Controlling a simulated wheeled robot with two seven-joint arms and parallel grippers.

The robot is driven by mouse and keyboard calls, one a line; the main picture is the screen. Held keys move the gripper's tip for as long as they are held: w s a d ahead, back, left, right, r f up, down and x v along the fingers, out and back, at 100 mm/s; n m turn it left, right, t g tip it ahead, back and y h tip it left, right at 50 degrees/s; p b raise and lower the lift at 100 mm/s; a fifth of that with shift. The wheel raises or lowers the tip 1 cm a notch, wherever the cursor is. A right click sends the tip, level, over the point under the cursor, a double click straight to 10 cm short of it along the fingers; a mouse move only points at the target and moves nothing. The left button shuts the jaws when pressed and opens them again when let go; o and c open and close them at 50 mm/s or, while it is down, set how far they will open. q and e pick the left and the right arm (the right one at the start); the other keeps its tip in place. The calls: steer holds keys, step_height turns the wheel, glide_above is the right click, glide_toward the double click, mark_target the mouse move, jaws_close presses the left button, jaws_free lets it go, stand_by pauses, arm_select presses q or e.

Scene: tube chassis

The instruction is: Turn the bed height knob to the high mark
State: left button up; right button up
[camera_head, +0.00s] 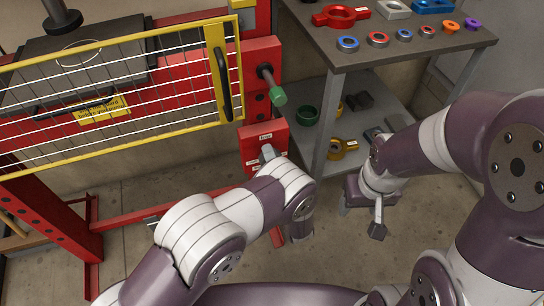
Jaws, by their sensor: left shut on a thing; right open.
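A small red control box (251,137) is mounted on the red frame near the middle of the view. It carries small white labels, too small to read. My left gripper (268,153) is at the front of this box and shut on what appears to be the bed height knob. The gripper and wrist hide the knob, so its angle and the mark it points to cannot be told. My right gripper (361,216) is open and empty, held above the floor to the right of the box, apart from everything.
A yellow mesh guard (120,95) covers the red press frame at the left. A green-tipped handle (278,95) sticks out above the box. A grey bench (455,45) with colored rings and a lower shelf (300,145) stands at the right. The front floor shows some free room.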

arm_select(q)
steer(key=m+p, duration=0.1)
steer(key=m, duration=0.5)
steer(key=shift+d+h, duration=0.1)
steer(key=shift+h, duration=0.2)
arm_select(e)
steer(key=shift+r, duration=0.85)
arm_select(q)
steer(key=shift+f+m, duration=0.1)
steer(key=shift+m, duration=0.2)
steer(key=o, duration=1)
